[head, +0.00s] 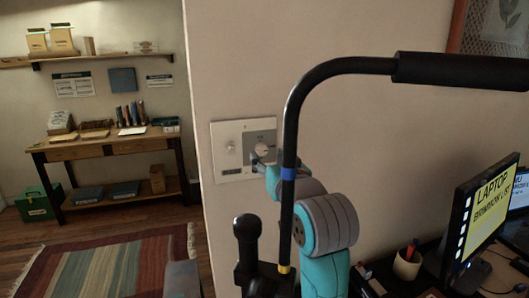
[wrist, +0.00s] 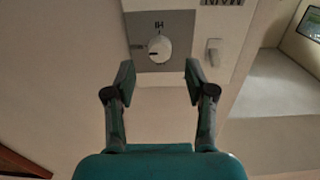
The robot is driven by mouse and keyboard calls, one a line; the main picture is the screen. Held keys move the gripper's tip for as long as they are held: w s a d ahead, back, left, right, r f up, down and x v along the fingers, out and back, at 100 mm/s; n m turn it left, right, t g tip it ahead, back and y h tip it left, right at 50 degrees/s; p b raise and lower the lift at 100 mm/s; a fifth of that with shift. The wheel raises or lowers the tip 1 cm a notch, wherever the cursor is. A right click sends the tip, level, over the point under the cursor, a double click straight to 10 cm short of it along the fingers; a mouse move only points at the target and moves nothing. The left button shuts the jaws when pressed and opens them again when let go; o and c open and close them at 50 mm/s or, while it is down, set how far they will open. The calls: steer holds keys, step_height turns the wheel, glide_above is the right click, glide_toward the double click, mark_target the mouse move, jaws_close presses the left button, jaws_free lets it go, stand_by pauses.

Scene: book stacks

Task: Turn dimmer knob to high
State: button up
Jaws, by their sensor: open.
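The dimmer knob (wrist: 158,48) is a round white dial on a grey panel (wrist: 143,63) in the wrist view. In the head view the knob (head: 263,149) is on the right half of the wall plate (head: 230,174). My arm and gripper partly cover the plate's lower right there.
A small white switch (wrist: 214,52) sits beside the knob on the same plate. A monitor (head: 478,215) and a pen cup (head: 408,262) stand on the desk at right. A wooden table (head: 100,148) and a striped rug (head: 110,265) are at left.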

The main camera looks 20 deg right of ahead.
mark_target(263, 150)
steer(key=shift+w, duration=2)
jaws_close()
